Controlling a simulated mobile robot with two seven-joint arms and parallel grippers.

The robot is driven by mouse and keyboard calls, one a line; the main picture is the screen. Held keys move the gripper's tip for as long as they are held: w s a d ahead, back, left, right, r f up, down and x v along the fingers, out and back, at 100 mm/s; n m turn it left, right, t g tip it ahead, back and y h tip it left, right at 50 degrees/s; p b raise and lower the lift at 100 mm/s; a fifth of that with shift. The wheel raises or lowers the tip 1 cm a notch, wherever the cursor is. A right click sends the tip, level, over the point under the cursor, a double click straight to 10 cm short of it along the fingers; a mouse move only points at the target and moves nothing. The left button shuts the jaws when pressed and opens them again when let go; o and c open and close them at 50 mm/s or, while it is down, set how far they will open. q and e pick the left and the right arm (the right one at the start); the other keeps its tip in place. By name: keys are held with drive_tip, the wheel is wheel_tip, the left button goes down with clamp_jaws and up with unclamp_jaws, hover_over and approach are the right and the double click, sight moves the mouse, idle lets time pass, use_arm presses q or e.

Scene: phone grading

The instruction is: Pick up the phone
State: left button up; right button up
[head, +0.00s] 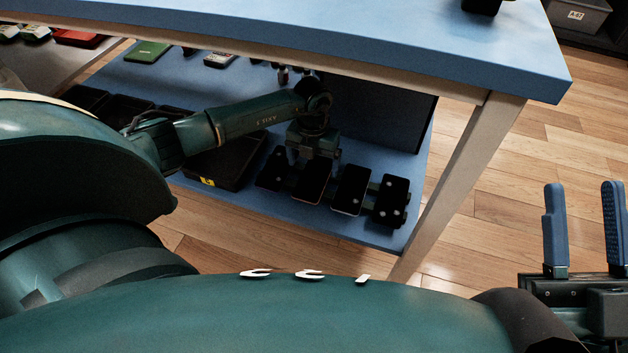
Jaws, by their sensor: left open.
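Several dark phones stand tilted in a row on the blue lower shelf (376,236) under the table. They include a phone at the right end (392,198), one beside it (350,188) and a third further left (311,182). My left gripper (312,150) reaches in under the tabletop, just above and behind the left part of the row. It is open, and its fingertips are dark and hard to make out. Whether it touches a phone I cannot tell. My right gripper (584,228) is at the lower right, with blue fingers apart and nothing between them.
The blue tabletop (400,35) overhangs my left arm, and a pale table leg (462,175) stands right of the phones. A black tray (225,165) lies left of the row. A green phone (147,52) lies further back. Wooden floor is clear at right.

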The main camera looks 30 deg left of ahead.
sight(314, 171)
use_arm(q)
wheel_tip(314, 171, down, 3)
drive_tip(key=shift+d+f+b, duration=0.1)
drive_tip(key=shift+b, duration=0.55)
drive_tip(key=shift+w+f, duration=0.1)
drive_tip(key=shift+f, duration=0.15)
use_arm(e)
drive_tip(key=r+n+y, duration=0.2)
drive_tip(key=n+y, duration=0.1)
drive_tip(key=shift+s+d+r+n+y, duration=0.1)
drive_tip(key=shift+s+r+n+y, duration=0.2)
drive_tip(key=shift+s, duration=0.05)
use_arm(q)
drive_tip(key=shift+c, duration=0.6)
drive_tip(key=c, duration=1)
